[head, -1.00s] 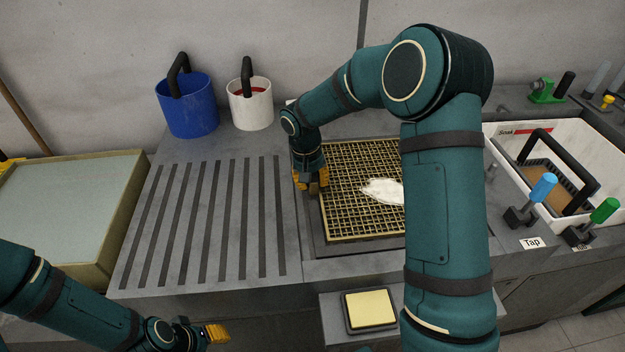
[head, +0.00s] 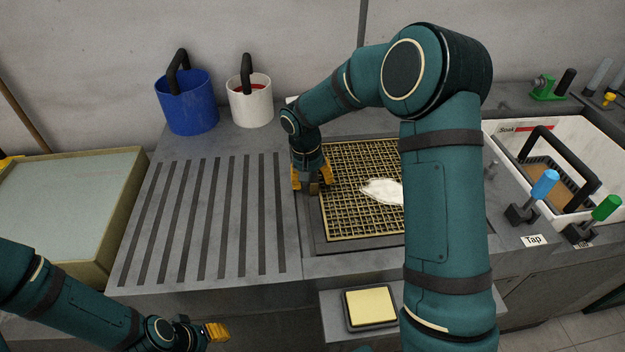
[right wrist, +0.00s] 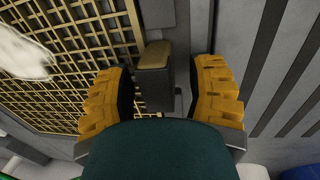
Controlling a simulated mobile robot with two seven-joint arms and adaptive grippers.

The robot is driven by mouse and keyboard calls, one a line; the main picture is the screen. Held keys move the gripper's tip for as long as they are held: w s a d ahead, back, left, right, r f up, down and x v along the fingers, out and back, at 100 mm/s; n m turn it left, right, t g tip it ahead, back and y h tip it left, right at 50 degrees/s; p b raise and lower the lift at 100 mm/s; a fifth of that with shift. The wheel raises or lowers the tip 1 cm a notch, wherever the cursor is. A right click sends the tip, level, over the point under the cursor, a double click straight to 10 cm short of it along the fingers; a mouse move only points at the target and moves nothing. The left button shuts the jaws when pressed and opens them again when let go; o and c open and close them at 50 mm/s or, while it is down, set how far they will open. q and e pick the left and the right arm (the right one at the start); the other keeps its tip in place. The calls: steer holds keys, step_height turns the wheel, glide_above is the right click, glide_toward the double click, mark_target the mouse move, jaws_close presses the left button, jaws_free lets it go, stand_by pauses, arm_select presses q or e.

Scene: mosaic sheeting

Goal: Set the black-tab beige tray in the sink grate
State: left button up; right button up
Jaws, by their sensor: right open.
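My right gripper (head: 312,185) is open at the grate's left edge.
Blue (head: 187,105) and white (head: 250,102) buckets stand at the back. A slotted drainboard (head: 200,220) lies clear left of the grate. A pale yellow pad (head: 369,308) sits on the front ledge. Blue (head: 544,184) and green (head: 606,208) levers stand before the white basin (head: 608,160).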

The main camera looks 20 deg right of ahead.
step_height(320, 180, up, 12)
steer(key=a, duration=0.1)
steer(key=shift+w+a, duration=0.2)
steer(key=shift+a, duration=0.05)
steer(key=shift+f, duration=0.1)
stand_by(0.4)
